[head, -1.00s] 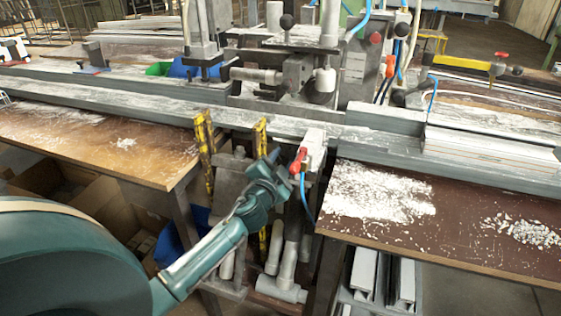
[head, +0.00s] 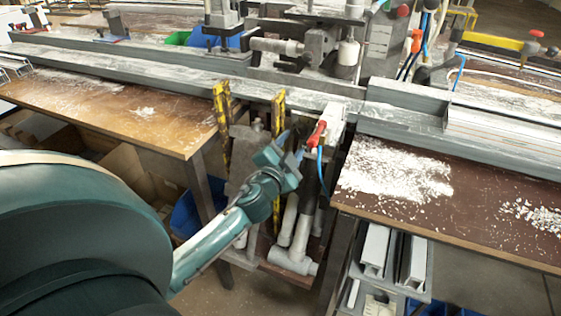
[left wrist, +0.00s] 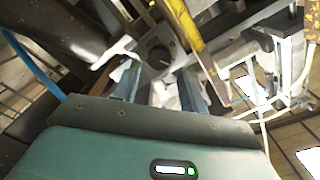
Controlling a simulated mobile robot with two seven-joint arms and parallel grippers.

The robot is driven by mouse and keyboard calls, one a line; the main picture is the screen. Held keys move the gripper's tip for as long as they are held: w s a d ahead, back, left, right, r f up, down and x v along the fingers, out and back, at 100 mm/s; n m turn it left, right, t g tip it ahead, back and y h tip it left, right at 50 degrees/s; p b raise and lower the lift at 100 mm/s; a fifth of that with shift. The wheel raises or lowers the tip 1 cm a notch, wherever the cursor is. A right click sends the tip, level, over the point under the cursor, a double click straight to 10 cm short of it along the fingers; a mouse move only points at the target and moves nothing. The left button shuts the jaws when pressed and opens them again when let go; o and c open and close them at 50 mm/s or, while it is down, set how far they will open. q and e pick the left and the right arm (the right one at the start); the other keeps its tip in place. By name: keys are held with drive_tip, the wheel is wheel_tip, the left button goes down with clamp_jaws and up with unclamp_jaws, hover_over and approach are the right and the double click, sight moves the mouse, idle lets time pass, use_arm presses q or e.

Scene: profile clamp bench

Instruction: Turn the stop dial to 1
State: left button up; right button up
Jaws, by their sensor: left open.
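The stop dial (left wrist: 158,53) shows in the left wrist view as a dark round knob on a grey plate, just beyond and between my fingers. Its number marks are too small to read. My left gripper (left wrist: 158,90) is open, with one finger on each side of the dial's line and a gap between them. I cannot tell whether the fingers touch anything. In the head view my left gripper (head: 285,148) reaches into the gap between the two wooden tables, below the metal rail. The dial is not distinguishable there. My right gripper is in neither view.
A red lever (head: 317,133) with a blue hose stands just right of my left gripper. Yellow upright bars (head: 222,125) stand close on its left. Grey pipes (head: 293,255) lie below. The brown table (head: 480,235) with white chips is at the right.

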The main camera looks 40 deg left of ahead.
use_arm(q)
drive_tip(key=v, duration=0.7)
drive_tip(key=shift+s, duration=0.35)
